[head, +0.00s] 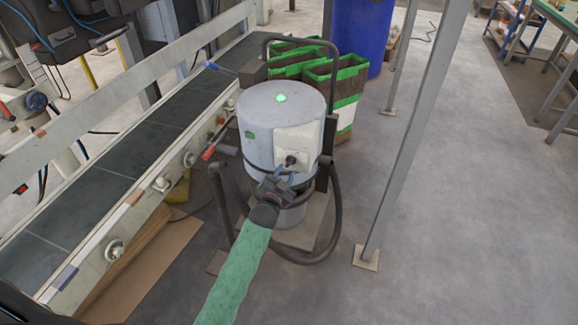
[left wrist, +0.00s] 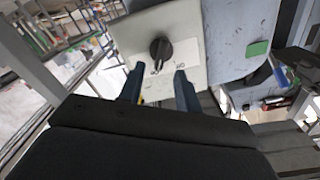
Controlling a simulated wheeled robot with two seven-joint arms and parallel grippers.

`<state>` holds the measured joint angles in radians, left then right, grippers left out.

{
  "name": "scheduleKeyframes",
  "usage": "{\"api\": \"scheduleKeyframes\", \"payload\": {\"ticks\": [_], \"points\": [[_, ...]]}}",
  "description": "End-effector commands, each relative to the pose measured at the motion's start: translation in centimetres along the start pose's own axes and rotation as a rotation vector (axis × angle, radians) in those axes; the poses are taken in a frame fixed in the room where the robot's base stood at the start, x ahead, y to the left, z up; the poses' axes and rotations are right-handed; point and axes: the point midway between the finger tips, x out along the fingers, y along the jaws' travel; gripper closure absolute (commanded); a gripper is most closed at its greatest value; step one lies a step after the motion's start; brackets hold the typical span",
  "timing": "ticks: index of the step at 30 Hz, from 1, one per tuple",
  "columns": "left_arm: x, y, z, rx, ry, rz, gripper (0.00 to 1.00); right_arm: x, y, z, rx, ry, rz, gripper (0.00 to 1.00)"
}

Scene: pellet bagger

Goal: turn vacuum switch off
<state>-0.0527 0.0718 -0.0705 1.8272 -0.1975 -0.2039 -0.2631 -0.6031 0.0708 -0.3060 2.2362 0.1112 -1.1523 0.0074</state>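The vacuum (head: 258,125) is a grey drum with a green light (head: 281,98) glowing on its lid. A pale switch box (head: 300,140) is on its side and carries a dark rotary switch knob (head: 291,160). The knob also shows in the left wrist view (left wrist: 160,49), on a plate with small lettering I cannot read surely. My left gripper (head: 285,174) is just in front of the knob. In the left wrist view its blue fingers (left wrist: 158,72) are apart and empty, just short of the knob. My right gripper is not in view.
A dark hose (head: 334,225) and a cart frame surround the drum. A conveyor (head: 105,170) runs along the left. Green-and-brown bags (head: 335,80) and a blue barrel (head: 360,35) stand behind.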

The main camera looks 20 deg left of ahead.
Motion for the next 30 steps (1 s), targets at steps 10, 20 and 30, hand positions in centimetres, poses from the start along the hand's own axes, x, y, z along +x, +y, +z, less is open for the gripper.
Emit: {"api": "scheduleKeyframes", "payload": {"ticks": [10, 20, 30], "points": [[3.9, 0.0, 0.0, -0.001, -0.001, 0.0, 0.66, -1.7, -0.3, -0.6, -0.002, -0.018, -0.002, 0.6], [4.4, 0.0, 0.0, -0.001, -0.002, 0.001, 0.66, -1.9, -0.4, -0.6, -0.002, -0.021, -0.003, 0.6], [4.4, 0.0, 0.0, -0.001, -0.001, 0.001, 1.0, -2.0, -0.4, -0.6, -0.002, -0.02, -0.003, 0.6]]}}
